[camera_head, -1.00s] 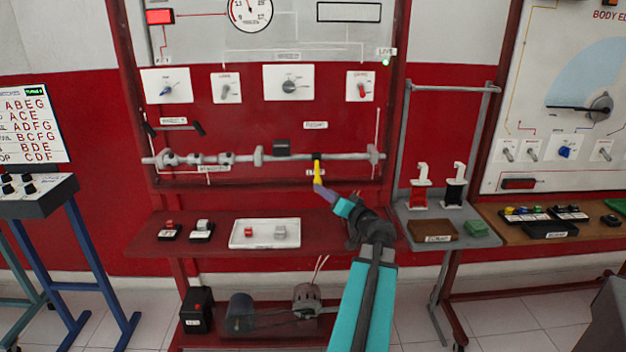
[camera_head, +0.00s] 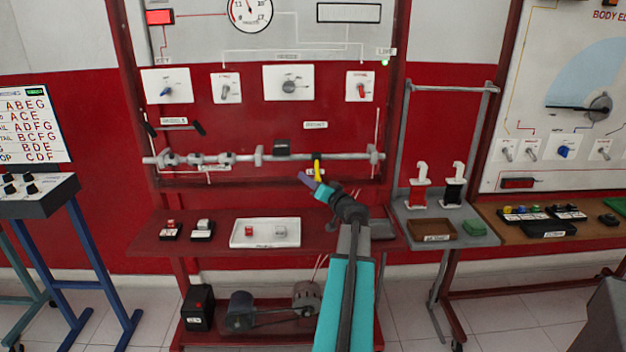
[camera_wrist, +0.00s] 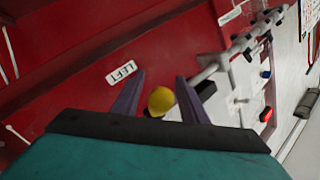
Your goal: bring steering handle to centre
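The steering handle is a short yellow lever (camera_head: 318,168) hanging down from the right part of a grey horizontal shaft on the red panel. In the wrist view my gripper (camera_wrist: 160,76) is open, with gaps beside the knob. Whether a finger touches the knob, I cannot tell.
The grey shaft (camera_head: 225,158) with its collars runs across the panel. A "LEFT" label (camera_wrist: 121,72) is beside the fingers in the wrist view. Below is a red shelf with a white tray (camera_head: 264,243). A grey stand (camera_head: 455,211) with two levers is to the right.

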